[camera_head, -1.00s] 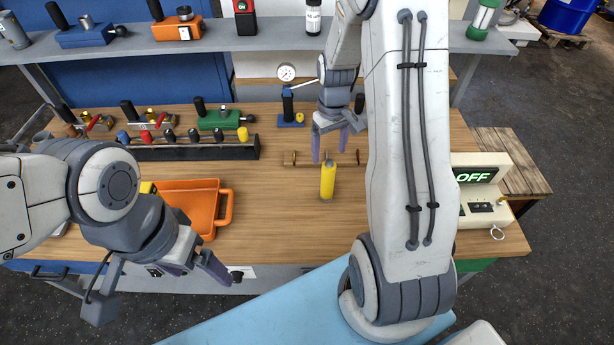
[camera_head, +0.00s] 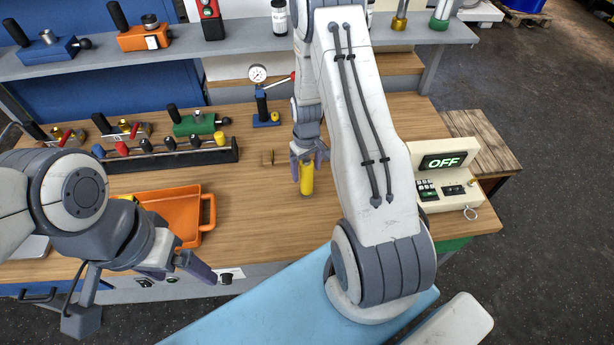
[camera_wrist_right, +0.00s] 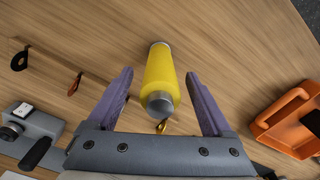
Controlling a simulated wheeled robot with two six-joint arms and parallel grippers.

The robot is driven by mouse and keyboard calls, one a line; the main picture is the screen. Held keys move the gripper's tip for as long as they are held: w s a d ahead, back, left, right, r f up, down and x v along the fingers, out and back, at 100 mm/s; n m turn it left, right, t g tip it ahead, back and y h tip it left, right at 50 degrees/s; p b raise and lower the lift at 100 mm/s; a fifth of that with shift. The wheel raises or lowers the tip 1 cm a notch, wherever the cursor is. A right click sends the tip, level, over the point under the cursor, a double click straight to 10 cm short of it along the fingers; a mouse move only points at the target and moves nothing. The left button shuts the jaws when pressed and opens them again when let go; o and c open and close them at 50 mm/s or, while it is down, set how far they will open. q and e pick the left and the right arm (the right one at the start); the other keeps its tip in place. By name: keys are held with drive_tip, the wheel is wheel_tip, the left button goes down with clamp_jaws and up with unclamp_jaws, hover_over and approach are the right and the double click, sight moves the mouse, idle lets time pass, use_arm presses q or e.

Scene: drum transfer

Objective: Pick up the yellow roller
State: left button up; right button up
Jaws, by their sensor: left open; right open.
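The yellow roller (camera_head: 306,183) stands on the wooden workbench, with grey end caps visible in the right wrist view (camera_wrist_right: 160,78). My right gripper (camera_head: 308,160) is at the roller's upper part in the head view. In the right wrist view its two purple fingers (camera_wrist_right: 160,95) are apart, one on each side of the roller's near end, with gaps between fingers and roller. My left gripper (camera_head: 185,268) is open and empty, at the bench's front edge near the orange bin.
An orange bin (camera_head: 209,212) lies left of the roller. A rack of several coloured-handled tools (camera_head: 180,158) and a gauge stand (camera_head: 262,108) are behind. A box reading OFF (camera_head: 440,180) stands at the right. Bare wood surrounds the roller.

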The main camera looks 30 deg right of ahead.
clamp_jaws()
